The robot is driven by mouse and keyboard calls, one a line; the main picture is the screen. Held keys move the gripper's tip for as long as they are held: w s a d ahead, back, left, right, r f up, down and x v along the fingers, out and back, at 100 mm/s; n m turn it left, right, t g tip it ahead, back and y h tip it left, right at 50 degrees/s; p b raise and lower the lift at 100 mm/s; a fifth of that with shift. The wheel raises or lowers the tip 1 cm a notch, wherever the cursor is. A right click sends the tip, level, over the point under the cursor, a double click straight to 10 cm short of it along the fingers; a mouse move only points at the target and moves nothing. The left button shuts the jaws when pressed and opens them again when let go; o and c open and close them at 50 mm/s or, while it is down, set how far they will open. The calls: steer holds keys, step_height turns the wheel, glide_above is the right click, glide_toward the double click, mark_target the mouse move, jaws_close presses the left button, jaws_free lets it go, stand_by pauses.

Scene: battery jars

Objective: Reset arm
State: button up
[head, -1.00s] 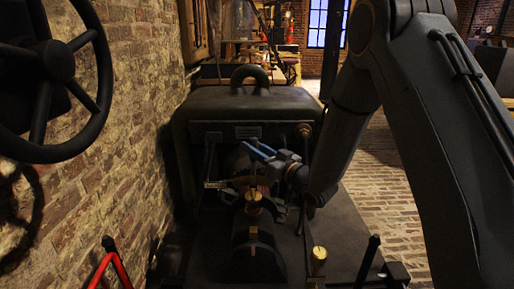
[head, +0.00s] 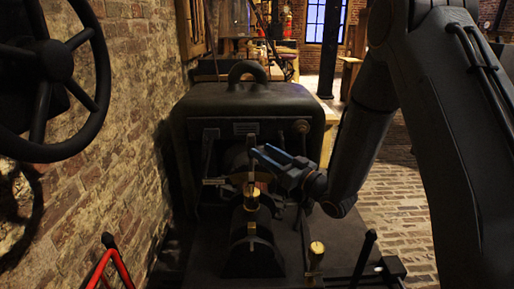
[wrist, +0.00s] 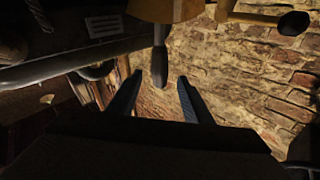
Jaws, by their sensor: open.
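My gripper (head: 262,156) is at the end of my arm, which reaches in from the right in the head view. It hovers in front of a dark machine (head: 250,103) with a rounded top and a handle. In the wrist view my gripper (wrist: 160,97) has its two blue-grey fingers apart, with nothing held between them. A dark rod-like knob (wrist: 160,65) under a brass-coloured part (wrist: 167,9) shows just beyond the fingertips. I cannot tell whether the fingers touch it.
A black handwheel (head: 57,62) is at the left by the brick wall (head: 125,60). A red bar (head: 115,266) is at the lower left. A brass-topped post (head: 316,248) and black levers (head: 364,252) rise at the lower right. Brick floor (head: 395,215) lies open at the right.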

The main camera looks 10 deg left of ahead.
steer(key=shift+s+d+f, duration=0.1)
steer(key=shift+s+d, duration=0.25)
steer(key=shift+d, duration=0.05)
steer(key=s+d+m+g+h, duration=0.35)
steer(key=s+d+h, duration=0.25)
steer(key=d+h, duration=0.55)
steer(key=s+d+r+m+g+h, duration=0.15)
steer(key=s+g, duration=0.25)
steer(key=s, duration=1.1)
steer(key=s+d+r+g+h, duration=0.15)
steer(key=s+g, duration=0.35)
steer(key=s, duration=1)
steer(key=d+r+m+h+p, duration=0.1)
steer(key=d+r+m+p, duration=0.2)
steer(key=d+r+p, duration=0.5)
steer(key=r+p, duration=0.1)
steer(key=p, duration=1)
steer(key=shift+w+d+r+m+p, duration=0.3)
steer(key=shift+d+r+p, duration=0.05)
steer(key=shift+r, duration=0.05)
